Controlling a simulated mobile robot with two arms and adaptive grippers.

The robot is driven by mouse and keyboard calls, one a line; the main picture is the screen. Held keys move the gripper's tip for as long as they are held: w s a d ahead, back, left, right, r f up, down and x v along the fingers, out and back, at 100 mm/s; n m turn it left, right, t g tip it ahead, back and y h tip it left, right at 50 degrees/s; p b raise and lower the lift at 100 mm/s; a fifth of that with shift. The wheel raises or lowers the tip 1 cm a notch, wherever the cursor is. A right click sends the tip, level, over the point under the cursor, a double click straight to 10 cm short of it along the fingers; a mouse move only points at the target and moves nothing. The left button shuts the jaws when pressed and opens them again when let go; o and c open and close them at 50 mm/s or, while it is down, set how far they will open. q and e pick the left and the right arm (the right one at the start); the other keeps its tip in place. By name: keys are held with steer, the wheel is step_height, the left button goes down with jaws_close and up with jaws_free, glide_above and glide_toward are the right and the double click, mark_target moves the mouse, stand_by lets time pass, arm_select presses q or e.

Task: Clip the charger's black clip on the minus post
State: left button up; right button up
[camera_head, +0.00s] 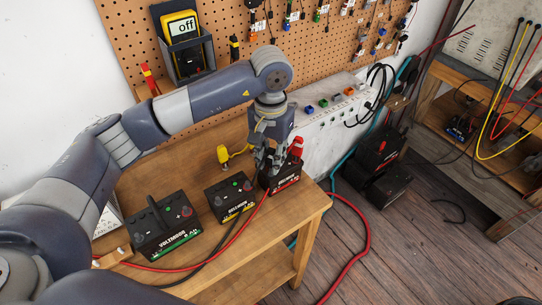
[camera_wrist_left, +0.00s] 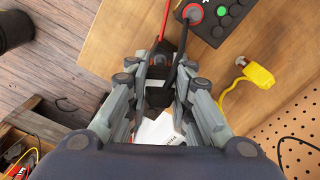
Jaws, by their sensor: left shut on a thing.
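My left gripper (camera_head: 268,165) is over the red-labelled battery (camera_head: 287,183) at the right end of the wooden bench. In the left wrist view the gripper (camera_wrist_left: 160,97) is shut on the black clip (camera_wrist_left: 158,96), whose black cable runs up the picture. The clip is low over the battery, at the post side nearer the gripper. The fingers hide the minus post, so I cannot tell whether the clip touches it. A red clip (camera_head: 297,146) stands upright at the battery's other post. My right gripper is not in view.
A yellow-labelled battery (camera_head: 230,197) and a green-labelled one (camera_head: 165,228) stand to the left. A yellow-handled tool (camera_head: 224,154) is behind. Red and black cables cross the bench front. A pegboard (camera_head: 220,25) and a white panel box (camera_head: 335,118) stand behind.

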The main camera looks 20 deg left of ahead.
arm_select(q)
steer(key=shift+f, duration=0.1)
steer(key=o, duration=0.8)
steer(key=shift+o, duration=0.2)
step_height(320, 180, up, 8)
steer(key=p, duration=0.3)
steer(key=shift+r, duration=0.25)
